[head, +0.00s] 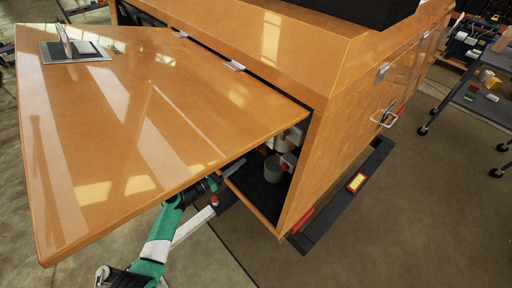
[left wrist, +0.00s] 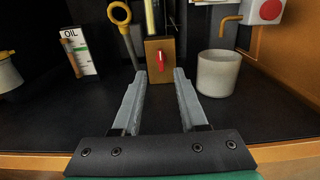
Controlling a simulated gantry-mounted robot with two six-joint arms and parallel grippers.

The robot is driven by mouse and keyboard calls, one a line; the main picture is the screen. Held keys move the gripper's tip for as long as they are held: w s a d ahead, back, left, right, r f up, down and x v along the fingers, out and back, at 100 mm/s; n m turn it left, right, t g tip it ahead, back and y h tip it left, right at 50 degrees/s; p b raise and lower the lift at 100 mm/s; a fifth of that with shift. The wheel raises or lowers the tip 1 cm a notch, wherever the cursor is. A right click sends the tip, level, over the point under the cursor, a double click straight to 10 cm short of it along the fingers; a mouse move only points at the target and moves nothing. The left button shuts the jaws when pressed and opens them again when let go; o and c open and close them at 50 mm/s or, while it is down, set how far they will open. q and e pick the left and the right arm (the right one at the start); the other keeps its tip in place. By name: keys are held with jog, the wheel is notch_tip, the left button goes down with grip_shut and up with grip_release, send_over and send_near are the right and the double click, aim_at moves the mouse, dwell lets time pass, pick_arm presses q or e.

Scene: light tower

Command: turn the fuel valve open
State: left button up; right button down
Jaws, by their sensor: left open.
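In the left wrist view the fuel valve appears as a small red lever (left wrist: 160,61) on the front of a tan block (left wrist: 152,76), with a yellow pipe rising above it. The lever stands nearly upright, tilted slightly. My left gripper (left wrist: 160,74) is open and empty, its two grey fingers pointing toward the block, with the lever framed between and beyond the tips. In the head view my left gripper (head: 228,175) reaches under the raised panel at the compartment opening. The valve cannot be made out in the head view. My right gripper is not in view.
A raised orange panel (head: 130,120) hangs over my left arm. A white cup (left wrist: 218,73) stands right of the block, under a red round knob (left wrist: 270,10). A yellow ring-handled rod (left wrist: 121,18) and an OIL label (left wrist: 80,50) are to the left. The dark floor before the block is clear.

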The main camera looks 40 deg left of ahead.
pick_arm(q)
jog(key=w+b, duration=0.1)
jog(key=w, duration=0.3)
jog(key=w+b, duration=0.1)
jog(key=w, duration=0.2)
jog(key=shift+d+f+b, duration=0.15)
jog(key=shift+d+b, duration=0.2)
jog(key=shift+d, duration=0.05)
jog(key=shift+w+d, duration=0.1)
jog(key=shift+w, duration=0.5)
jog(key=shift+r, duration=0.2)
grip_shut()
